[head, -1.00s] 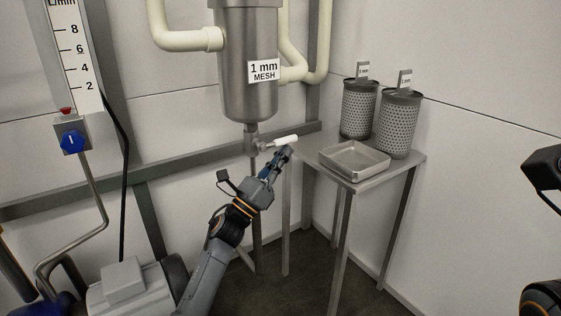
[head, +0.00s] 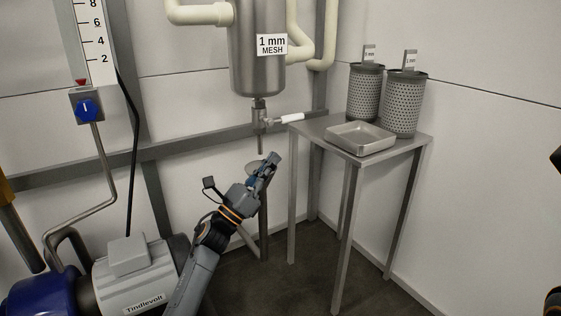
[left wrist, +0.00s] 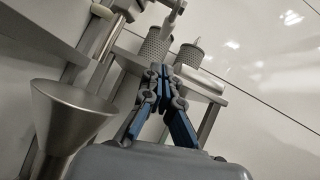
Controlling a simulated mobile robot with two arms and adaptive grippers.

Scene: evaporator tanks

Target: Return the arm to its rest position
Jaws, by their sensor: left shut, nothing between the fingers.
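My left gripper (head: 268,162) is shut and empty. It points up, below and apart from the drain valve (head: 260,120) with its white handle (head: 290,118) in the head view. My left arm (head: 215,235) reaches up from the bottom of that view. In the left wrist view the fingers of my left gripper (left wrist: 158,75) meet at their tips with nothing between them. My right gripper is not in view; only small dark parts of my right arm show at the right edge of the head view.
The steel filter vessel labelled 1 mm mesh (head: 256,75) hangs above the valve. A metal table (head: 312,127) holds a tray (head: 360,139) and two mesh baskets. A grey funnel (left wrist: 68,115) is left of my gripper. A pump motor (head: 135,275) stands at lower left.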

